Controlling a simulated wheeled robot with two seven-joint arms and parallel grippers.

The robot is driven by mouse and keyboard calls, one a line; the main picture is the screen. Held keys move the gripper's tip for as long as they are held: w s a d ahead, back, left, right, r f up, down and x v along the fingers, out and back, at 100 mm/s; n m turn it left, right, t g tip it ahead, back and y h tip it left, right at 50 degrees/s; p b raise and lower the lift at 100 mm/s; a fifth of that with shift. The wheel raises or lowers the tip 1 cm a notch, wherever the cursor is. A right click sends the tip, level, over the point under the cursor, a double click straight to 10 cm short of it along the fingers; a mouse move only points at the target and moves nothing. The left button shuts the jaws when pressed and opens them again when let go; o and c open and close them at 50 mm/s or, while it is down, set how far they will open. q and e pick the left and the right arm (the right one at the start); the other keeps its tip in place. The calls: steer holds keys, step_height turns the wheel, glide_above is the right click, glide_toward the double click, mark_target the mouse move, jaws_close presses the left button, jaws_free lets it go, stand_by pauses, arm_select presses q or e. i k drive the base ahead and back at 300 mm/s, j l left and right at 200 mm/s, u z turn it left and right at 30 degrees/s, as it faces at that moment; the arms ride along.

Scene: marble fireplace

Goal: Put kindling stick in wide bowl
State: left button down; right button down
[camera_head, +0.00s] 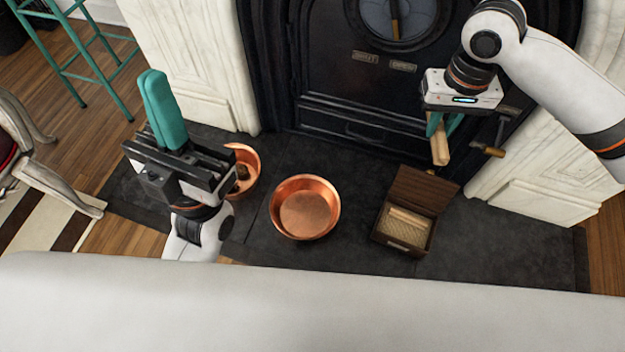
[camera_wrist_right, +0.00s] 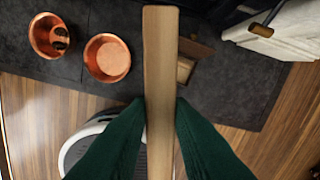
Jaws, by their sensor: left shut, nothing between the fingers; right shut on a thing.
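A pale wooden kindling stick (camera_head: 440,147) is held in my right gripper (camera_head: 442,125), raised above the right side of the hearth. In the right wrist view the stick (camera_wrist_right: 160,80) runs upright between the green fingers, which are shut on it. The wide copper bowl (camera_head: 306,207) stands empty on the dark hearth, left of the stick; it also shows in the right wrist view (camera_wrist_right: 107,58). My left gripper (camera_head: 163,110) is shut and empty, raised at the left with its green fingers together.
A second copper bowl (camera_head: 246,164) with a dark thing in it stands behind my left arm. An open wooden box (camera_head: 408,243) holding a pale stick sits right of the wide bowl. The black fireplace (camera_head: 345,90) rises behind. The hearth slab (camera_head: 480,250) is clear at right.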

mark_target(306, 213)
steer(key=i+l+u, duration=0.15)
steer(key=l+u, duration=0.25)
steer(key=i+l+u, duration=0.1)
steer(key=l+u, duration=0.25)
steer(key=k+j+u, duration=0.1)
steer(key=u, duration=0.15)
steer(key=k+j+u, duration=0.1)
steer(key=u, duration=0.2)
steer(key=i, duration=0.1)
